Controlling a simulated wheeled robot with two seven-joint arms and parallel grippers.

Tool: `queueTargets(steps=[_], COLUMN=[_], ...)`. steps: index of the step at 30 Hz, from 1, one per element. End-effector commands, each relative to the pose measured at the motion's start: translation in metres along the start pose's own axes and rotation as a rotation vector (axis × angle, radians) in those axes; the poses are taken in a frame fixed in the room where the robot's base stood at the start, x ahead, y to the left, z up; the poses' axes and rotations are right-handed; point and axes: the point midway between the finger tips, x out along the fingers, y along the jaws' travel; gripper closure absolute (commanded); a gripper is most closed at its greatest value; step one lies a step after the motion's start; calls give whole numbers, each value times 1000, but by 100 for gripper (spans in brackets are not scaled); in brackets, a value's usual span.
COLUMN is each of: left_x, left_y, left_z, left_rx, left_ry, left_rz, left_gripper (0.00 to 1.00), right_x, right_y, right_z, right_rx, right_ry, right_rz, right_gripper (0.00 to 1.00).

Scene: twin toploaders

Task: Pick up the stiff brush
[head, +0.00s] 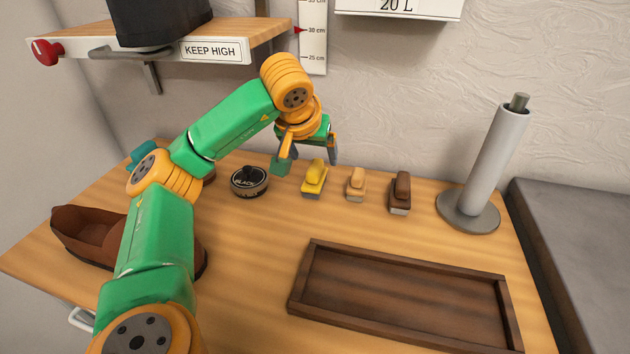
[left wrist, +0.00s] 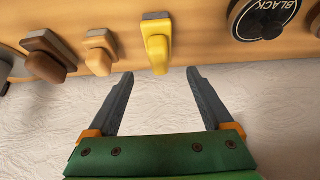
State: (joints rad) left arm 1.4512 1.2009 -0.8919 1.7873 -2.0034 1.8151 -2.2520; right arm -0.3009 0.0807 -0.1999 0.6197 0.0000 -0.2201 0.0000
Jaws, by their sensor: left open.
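Three small brushes stand in a row at the back of the bench: a yellow one (head: 314,178), a tan one (head: 355,184) and a dark brown one (head: 400,192). No label shows which is the stiff one. My left gripper (head: 308,160) is open and empty, above and behind the yellow brush. In the left wrist view the yellow brush (left wrist: 158,50) lies just beyond the gap between the fingertips (left wrist: 160,74), apart from them. The tan (left wrist: 101,53) and dark brown (left wrist: 49,57) brushes are to its left there. My right gripper is out of view.
A round black polish tin (head: 249,181) stands left of the brushes. A brown shoe (head: 85,237) is partly behind my left arm. An empty wooden tray (head: 400,298) lies in front, a grey post (head: 487,170) stands right. A shelf (head: 245,38) is at upper left.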

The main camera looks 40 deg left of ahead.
Motion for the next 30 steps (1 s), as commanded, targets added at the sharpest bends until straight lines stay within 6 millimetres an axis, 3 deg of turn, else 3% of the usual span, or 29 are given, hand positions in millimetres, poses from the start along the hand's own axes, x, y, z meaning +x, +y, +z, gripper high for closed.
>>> queueTargets(steps=[1, 5, 13, 21, 30], left_x=[11, 22, 70, 77, 77], left_y=[0, 0, 0, 0, 0], left_z=[7, 6, 7, 7, 6], left_rx=[0, -1, -1, 1, 1], left_ry=[0, -4, -3, -1, 0], left_rz=[0, -2, -1, 0, 1], left_gripper=[15, 15, 15, 15, 96], right_x=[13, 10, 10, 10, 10], right_y=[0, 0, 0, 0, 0], right_z=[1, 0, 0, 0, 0], right_rx=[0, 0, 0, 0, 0], right_ry=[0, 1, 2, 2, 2], right_rz=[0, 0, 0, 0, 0], right_gripper=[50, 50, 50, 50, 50])
